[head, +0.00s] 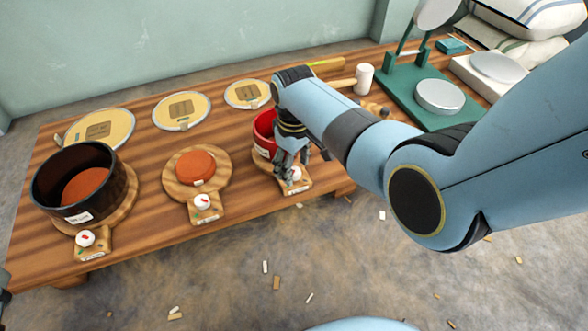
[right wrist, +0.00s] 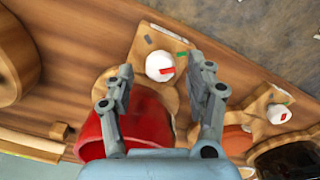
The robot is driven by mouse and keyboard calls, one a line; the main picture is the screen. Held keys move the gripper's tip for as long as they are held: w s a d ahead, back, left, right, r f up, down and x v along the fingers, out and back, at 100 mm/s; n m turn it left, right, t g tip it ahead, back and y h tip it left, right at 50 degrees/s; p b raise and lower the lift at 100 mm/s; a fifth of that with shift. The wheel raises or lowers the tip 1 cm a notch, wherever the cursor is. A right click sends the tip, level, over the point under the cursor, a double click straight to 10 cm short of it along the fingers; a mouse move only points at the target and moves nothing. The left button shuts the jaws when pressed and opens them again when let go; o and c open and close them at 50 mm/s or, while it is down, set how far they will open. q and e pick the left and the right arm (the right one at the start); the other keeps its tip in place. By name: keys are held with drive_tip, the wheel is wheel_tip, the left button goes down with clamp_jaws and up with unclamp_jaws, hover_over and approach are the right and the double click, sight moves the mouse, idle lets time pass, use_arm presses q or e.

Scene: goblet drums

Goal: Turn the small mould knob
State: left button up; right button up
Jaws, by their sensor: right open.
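The small mould knob (head: 296,173) is white and sits on the handle of the rightmost wooden board (head: 302,186). In the right wrist view the knob (right wrist: 159,67) shows a red mark. My right gripper (head: 289,168) reaches down at this knob with its jaws open. In the right wrist view my right gripper (right wrist: 162,72) has a finger on each side of the knob, with gaps visible; I cannot tell the height difference. The red mould (head: 264,132) stands behind, partly hidden by my gripper; it also shows in the right wrist view (right wrist: 146,118).
A dark mould (head: 47,190) and a terracotta disc (head: 196,167) sit on other boards with white knobs (head: 85,239) (head: 202,202). Round drumheads (head: 181,112) lie along the back. A green press (head: 395,88) and a white mallet (head: 364,79) stand at the right.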

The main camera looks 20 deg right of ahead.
use_arm(q)
drive_tip(key=shift+w+d+r+t+h+b, duration=0.1)
drive_tip(key=shift+w+r+t, duration=0.3)
drive_tip(key=shift+r, duration=0.45)
drive_tip(key=shift+w+d+r+t+h+b, duration=0.1)
drive_tip(key=shift+w+r+t, duration=0.3)
drive_tip(key=shift+r, duration=0.4)
drive_tip(key=shift+w+d+r+t+h+b, duration=0.1)
drive_tip(key=shift+w+r+t, duration=0.25)
drive_tip(key=shift+r, duration=0.5)
use_arm(e)
drive_tip(key=shift+f, duration=0.55)
clamp_jaws()
drive_tip(key=shift+m+p, duration=0.6)
drive_tip(key=shift+m, duration=0.1)
use_arm(q)
drive_tip(key=s+f+g, duration=0.3)
drive_tip(key=f, duration=0.4)
drive_tip(key=shift+s+a+y, duration=0.3)
drive_tip(key=shift+a+y, duration=0.1)
drive_tip(key=shift+a, duration=0.05)
use_arm(e)
unclamp_jaws()
